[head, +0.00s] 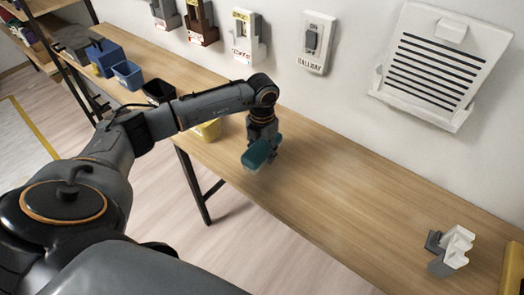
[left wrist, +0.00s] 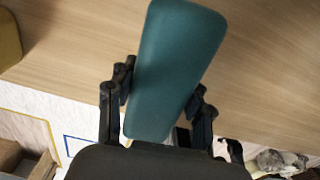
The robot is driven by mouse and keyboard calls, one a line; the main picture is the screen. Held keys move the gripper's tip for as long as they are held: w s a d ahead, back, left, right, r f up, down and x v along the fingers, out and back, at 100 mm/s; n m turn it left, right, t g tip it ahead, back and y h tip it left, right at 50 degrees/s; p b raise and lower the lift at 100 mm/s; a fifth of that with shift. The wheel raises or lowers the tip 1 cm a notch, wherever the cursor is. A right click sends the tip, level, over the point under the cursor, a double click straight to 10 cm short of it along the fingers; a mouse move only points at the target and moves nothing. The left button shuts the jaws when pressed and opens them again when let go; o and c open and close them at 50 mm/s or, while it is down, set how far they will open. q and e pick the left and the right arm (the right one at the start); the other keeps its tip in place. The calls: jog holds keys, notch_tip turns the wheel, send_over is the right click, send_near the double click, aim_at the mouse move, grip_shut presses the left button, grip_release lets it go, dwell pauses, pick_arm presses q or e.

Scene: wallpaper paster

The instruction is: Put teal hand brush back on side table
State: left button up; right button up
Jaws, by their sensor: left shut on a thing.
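The teal hand brush (head: 257,153) is held in my left gripper (head: 262,143), over the near edge of the long wooden table (head: 340,185). In the left wrist view the brush (left wrist: 178,62) is a smooth teal block that tapers toward the palm. The two dark fingers of the left gripper (left wrist: 160,98) press on its opposite sides. The wooden tabletop (left wrist: 265,60) lies behind it. I cannot tell whether the brush touches the table. Its bristles are hidden. My right gripper is in neither view.
A white and grey holder (head: 452,250) stands at the right end of the table, near a yellow object (head: 514,268). Blue bins (head: 127,73) and a yellow bin (head: 207,130) are to the left. A switch box (head: 317,42) and a slatted panel (head: 440,65) hang on the wall. The table's middle is clear.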

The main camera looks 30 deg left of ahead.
pick_arm(q)
jog(key=shift+f, duration=0.5)
jog(key=shift+f+b, duration=0.35)
jog(key=o, duration=1.2)
jog(key=shift+c, duration=0.2)
jog(key=shift+r, duration=0.1)
